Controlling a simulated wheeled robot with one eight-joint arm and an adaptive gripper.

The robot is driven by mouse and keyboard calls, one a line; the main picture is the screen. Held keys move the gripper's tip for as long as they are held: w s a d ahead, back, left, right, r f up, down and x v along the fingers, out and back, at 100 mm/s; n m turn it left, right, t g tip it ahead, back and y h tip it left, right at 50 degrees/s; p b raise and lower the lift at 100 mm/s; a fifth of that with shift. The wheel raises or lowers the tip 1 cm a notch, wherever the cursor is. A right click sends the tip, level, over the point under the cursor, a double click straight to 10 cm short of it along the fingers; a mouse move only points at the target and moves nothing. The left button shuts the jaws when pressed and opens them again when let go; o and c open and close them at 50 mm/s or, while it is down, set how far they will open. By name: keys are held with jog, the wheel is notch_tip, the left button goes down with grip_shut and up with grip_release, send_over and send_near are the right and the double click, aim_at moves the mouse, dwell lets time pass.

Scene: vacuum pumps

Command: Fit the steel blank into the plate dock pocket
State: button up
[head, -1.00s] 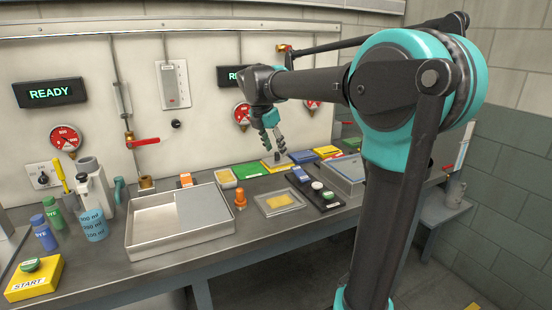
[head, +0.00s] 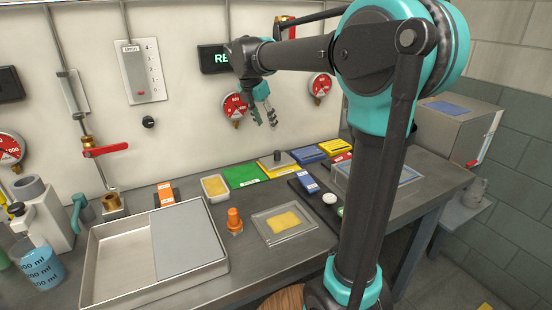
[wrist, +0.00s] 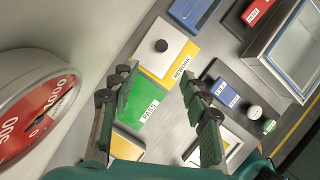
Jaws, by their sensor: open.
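A light grey square plate with a dark upright knob, which looks like the steel blank (head: 279,158), lies on the yellow REWORK mat (head: 265,166). In the wrist view the plate (wrist: 177,40) is flat on that mat (wrist: 185,70). My gripper (head: 266,118) is open and empty, raised in front of the wall above the mats. In the wrist view its fingers (wrist: 160,105) are spread, with the plate beyond them. A shallow frame with a pale, blue-edged recess (head: 378,175) at the right could be the plate dock; my arm partly hides it.
A green PASS mat (head: 243,176) adjoins the REWORK mat. A blue mat (head: 308,152) and an orange cone-like piece (head: 235,222) are nearby. A large metal tray (head: 110,262) stands left. A red gauge (wrist: 35,115) is close to my gripper in the wrist view.

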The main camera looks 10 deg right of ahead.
aim_at(277, 152)
jog(key=x, duration=1.6)
jog(key=shift+d+f, duration=0.1)
jog(key=shift+d, duration=0.1)
grip_shut()
